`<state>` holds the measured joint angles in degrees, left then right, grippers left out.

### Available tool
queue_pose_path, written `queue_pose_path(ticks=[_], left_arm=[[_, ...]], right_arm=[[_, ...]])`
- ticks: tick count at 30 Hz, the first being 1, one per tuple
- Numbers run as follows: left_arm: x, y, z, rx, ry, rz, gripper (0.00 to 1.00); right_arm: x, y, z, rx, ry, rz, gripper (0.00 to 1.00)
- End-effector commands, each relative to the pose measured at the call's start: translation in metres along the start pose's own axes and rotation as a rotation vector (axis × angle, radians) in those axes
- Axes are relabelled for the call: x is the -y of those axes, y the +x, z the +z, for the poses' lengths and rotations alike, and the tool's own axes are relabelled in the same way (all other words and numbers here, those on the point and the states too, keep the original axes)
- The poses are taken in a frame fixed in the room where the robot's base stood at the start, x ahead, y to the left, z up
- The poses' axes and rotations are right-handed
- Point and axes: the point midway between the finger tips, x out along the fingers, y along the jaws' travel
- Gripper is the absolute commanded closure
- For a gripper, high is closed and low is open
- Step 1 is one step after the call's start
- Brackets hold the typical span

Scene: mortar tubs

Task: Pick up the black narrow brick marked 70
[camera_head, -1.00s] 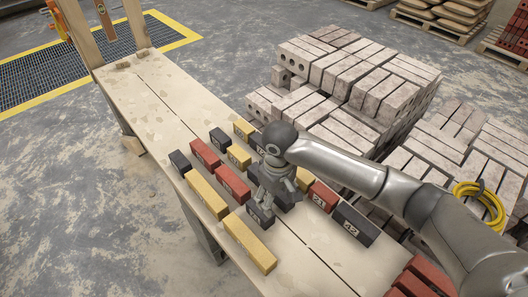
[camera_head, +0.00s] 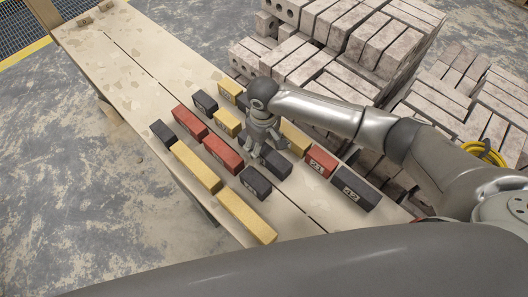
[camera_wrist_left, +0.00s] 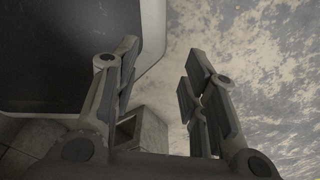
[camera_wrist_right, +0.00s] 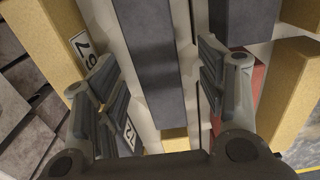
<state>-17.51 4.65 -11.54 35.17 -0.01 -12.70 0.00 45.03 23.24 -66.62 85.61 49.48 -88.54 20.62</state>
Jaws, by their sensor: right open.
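Several black bricks lie among others on the plank table. One black brick (camera_head: 277,164) is beneath my right gripper (camera_head: 267,147); I cannot read its number. In the right wrist view this long black brick (camera_wrist_right: 150,50) shows between the spread fingers of the right gripper (camera_wrist_right: 155,68), which is open and empty. Other black bricks are at the front (camera_head: 255,183), at the right (camera_head: 355,188), at the left (camera_head: 162,133) and farther back (camera_head: 205,102). No 70 is clearly legible. My left gripper (camera_wrist_left: 157,65) is open and empty, away from the bricks, above the floor.
Yellow bricks (camera_head: 245,216) and red bricks (camera_head: 222,154) stand close around the black ones. A yellow brick with a number label (camera_wrist_right: 40,35) is left of the right gripper. Grey block stacks (camera_head: 350,35) rise behind the table. The table's far left end (camera_head: 100,40) is mostly clear.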

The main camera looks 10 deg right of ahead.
Motion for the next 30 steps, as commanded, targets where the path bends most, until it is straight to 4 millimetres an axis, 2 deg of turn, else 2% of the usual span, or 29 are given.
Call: queue_pose_path(ticks=[3, 6, 15, 30], left_arm=[[0.001, 0.000, -0.013, -0.020, 0.000, -0.002, 0.60], [0.001, 0.001, -0.018, -0.029, 0.000, -0.002, 0.60], [0.000, 0.001, -0.013, -0.021, -0.002, 0.000, 0.60], [-0.001, 0.001, -0.007, -0.011, -0.003, 0.001, 0.60]], right_arm=[[-0.003, 0.019, 0.000, 0.003, 0.001, 0.000, 0.36], [-0.003, 0.031, 0.000, 0.001, 0.001, 0.000, 0.36], [-0.003, 0.035, 0.000, 0.000, 0.001, 0.001, 0.36], [-0.003, 0.035, 0.000, 0.000, 0.002, 0.001, 1.00]])
